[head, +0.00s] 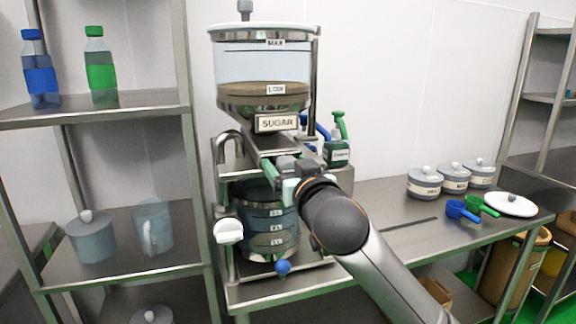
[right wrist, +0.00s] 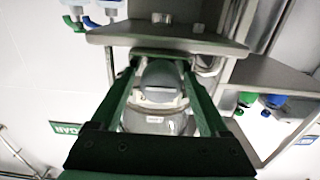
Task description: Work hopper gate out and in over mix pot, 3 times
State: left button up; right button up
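The hopper (head: 262,65), labelled SUGAR, is clear with brown-grey contents and stands above the mix pot (head: 268,225). The hopper gate (head: 262,160) is a flat metal piece below the hopper's outlet. My right gripper (head: 299,178) is at the gate's near end, above the pot's right side. In the right wrist view my two green fingers (right wrist: 160,62) stand apart, with a dark bar across their tips; whether they grip it is unclear. A grey dome and the clear pot wall (right wrist: 155,122) show between the fingers. My left gripper is not in view.
A metal shelf (head: 100,110) with bottles and jugs stands at left. The bench (head: 395,235) extends right, with lidded canisters (head: 424,182), blue and green scoops (head: 460,210) and a white lid (head: 510,204). A green spray bottle (head: 337,150) stands behind my right arm.

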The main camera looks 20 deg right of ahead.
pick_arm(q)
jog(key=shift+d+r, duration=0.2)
pick_arm(e)
jog(key=shift+s, duration=0.1)
jog(key=shift+s, duration=0.55)
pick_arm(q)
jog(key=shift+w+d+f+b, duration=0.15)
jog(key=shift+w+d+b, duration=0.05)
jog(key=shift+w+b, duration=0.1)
pick_arm(e)
jog(key=s, duration=1.1)
jog(key=shift+s+d, duration=0.2)
